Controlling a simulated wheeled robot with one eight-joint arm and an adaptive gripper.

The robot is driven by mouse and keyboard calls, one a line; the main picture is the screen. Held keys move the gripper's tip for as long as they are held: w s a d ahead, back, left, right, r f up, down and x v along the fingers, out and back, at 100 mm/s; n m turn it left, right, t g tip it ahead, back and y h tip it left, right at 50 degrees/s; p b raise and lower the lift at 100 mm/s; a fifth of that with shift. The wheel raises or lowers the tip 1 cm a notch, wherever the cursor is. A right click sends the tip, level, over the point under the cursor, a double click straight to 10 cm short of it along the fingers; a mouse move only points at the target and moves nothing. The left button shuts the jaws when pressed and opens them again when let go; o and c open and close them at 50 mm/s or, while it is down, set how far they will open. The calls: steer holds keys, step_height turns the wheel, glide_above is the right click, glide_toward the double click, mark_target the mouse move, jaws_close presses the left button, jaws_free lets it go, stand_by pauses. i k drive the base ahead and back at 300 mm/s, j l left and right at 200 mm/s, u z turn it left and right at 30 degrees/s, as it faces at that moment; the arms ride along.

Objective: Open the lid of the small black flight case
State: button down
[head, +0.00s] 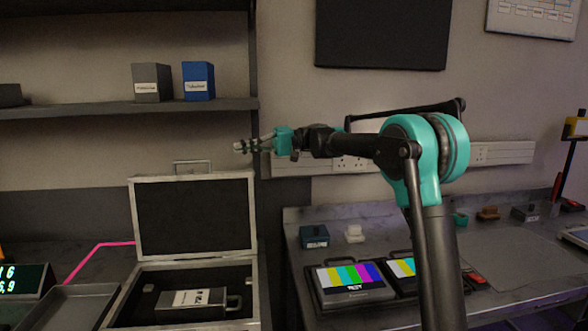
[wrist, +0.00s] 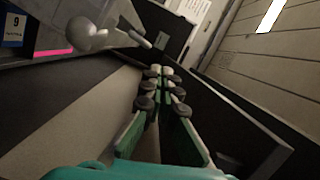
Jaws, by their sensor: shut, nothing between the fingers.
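The flight case (head: 190,322) stands at the lower left in the head view. It is black inside with pale metal edges. Its lid (head: 194,217) is open and stands upright at the back, with a handle (head: 192,166) on its top edge. My gripper (head: 240,147) is above and to the right of the lid's top edge, apart from it, pointing left. In the wrist view my gripper (wrist: 162,71) has its fingertips together, with nothing between them. The case cannot be told for sure in the wrist view.
A shelf (head: 130,108) with grey and blue boxes is above. A bench (head: 510,260) with monitors is at right.

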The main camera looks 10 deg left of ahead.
mark_target(211, 213)
steer(key=k, duration=1)
